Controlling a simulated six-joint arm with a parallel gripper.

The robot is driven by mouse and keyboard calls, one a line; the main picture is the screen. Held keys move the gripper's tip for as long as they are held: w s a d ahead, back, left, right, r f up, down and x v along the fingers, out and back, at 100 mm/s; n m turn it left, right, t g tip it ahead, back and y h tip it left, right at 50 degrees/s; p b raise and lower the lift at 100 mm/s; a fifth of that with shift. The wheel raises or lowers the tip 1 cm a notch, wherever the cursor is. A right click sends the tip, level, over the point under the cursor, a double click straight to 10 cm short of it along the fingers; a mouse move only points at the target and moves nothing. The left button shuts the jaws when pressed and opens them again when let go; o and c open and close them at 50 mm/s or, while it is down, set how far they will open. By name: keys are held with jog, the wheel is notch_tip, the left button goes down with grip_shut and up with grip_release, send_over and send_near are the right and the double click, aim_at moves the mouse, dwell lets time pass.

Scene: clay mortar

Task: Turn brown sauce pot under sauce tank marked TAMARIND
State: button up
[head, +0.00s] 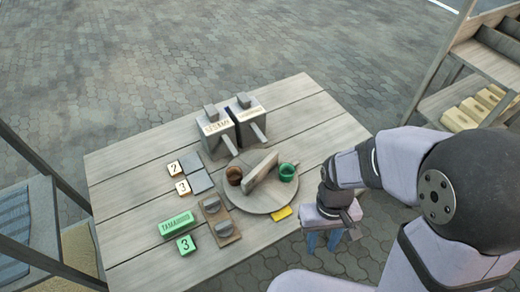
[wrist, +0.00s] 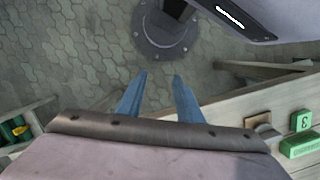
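The brown sauce pot (head: 234,175) stands on the left of a round turntable (head: 262,204), and a green pot (head: 287,172) stands on its right. An upright board (head: 260,171) divides them. A yellow tab (head: 281,213) is at the turntable's front edge. Two sauce tanks, left (head: 216,129) and right (head: 249,119), stand behind; their labels are too small to read surely. A green block (head: 176,225) reading TAMARIND lies at front left. My gripper (head: 323,242) hangs off the table's right edge. Its blue fingers (wrist: 160,76) are apart and empty in the wrist view.
A green block marked 3 (head: 186,244) lies beside a wooden base with grey knobs (head: 223,229). Pale tiles (head: 183,187) and grey plates lie further back. Shelves (head: 470,65) stand at right and left. The table's left side is clear.

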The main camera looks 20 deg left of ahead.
jog(key=w+a+r+n+p, duration=0.2)
jog(key=w+a+r+p, duration=0.1)
jog(key=a+r+p, duration=0.15)
notch_tip(320, 180, up, 5)
jog(key=m+t+y+p, duration=0.1)
jog(key=m+t+p, duration=0.15)
jog(key=m, duration=0.45)
send_over(261, 166)
jog(key=shift+w+a+f, duration=0.1)
jog(key=shift+w+a, duration=0.1)
jog(key=shift+a, duration=0.1)
jog(key=shift+s+d+m, duration=0.15)
jog(key=shift+s+m, duration=0.05)
jog(key=shift+m, duration=0.6)
jog(key=shift+d+m, duration=0.1)
jog(key=shift+m, duration=1.2)
jog(key=shift+f+p, duration=1.3)
jog(key=shift+f, duration=2.35)
grip_shut()
